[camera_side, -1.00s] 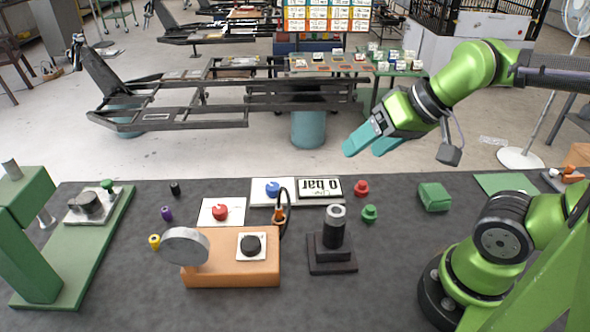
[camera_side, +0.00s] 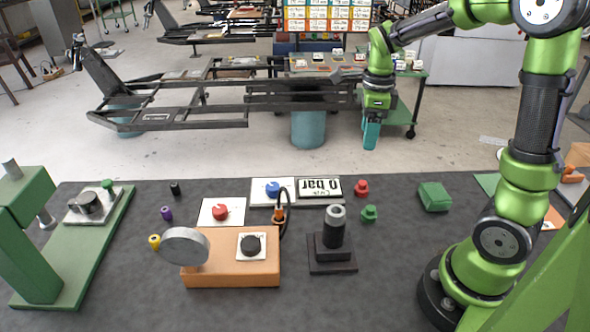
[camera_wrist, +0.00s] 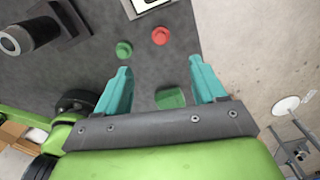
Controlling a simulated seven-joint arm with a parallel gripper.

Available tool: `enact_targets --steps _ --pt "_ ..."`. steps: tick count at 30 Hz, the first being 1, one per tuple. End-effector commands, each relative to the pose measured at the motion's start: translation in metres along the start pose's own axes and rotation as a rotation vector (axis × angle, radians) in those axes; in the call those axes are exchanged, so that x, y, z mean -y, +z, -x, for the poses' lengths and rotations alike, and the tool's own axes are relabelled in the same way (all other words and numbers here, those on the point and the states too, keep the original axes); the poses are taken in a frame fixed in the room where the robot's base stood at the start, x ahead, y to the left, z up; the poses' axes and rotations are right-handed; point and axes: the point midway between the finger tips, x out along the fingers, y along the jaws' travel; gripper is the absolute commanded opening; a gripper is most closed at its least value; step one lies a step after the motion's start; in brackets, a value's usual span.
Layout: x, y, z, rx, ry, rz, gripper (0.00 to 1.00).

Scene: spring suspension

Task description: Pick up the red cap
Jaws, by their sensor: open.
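The red cap (camera_side: 362,188) stands on the dark table top near its far edge. A green cap (camera_side: 369,213) stands just nearer than it. In the wrist view the red cap (camera_wrist: 160,36) shows at the top middle, with the green cap (camera_wrist: 124,49) to its left. My gripper (camera_side: 370,142) points down, high above the table's far edge and apart from the red cap. In the wrist view the teal fingers of my gripper (camera_wrist: 163,75) are spread apart with nothing held between them.
A green box (camera_side: 434,197) sits right of the caps. A black stand with a cylinder (camera_side: 333,240) is nearer and left. The pressure display (camera_side: 320,188) lies left of the red cap. An orange block (camera_side: 230,270) with a round disc is farther left.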

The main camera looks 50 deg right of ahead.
Motion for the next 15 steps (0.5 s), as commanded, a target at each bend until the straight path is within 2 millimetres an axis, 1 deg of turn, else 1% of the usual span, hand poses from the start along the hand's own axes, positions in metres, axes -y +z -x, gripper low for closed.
enact_targets --steps 1,3,6,8,11,14,15 --pt "0.005 -0.001 0.001 -0.012 -0.001 -0.112 0.7" --pt "0.007 -0.003 0.005 -0.016 -0.003 -0.249 0.7" --pt "0.006 -0.003 0.007 -0.022 -0.001 -0.378 0.7" --pt "0.005 -0.004 0.006 -0.024 0.003 -0.422 0.7" --pt "0.004 -0.004 0.0 -0.026 0.006 -0.452 0.7" --pt "0.004 -0.005 -0.017 -0.028 0.007 -0.453 0.7" --pt "0.004 -0.005 -0.026 -0.028 0.007 -0.453 0.7"
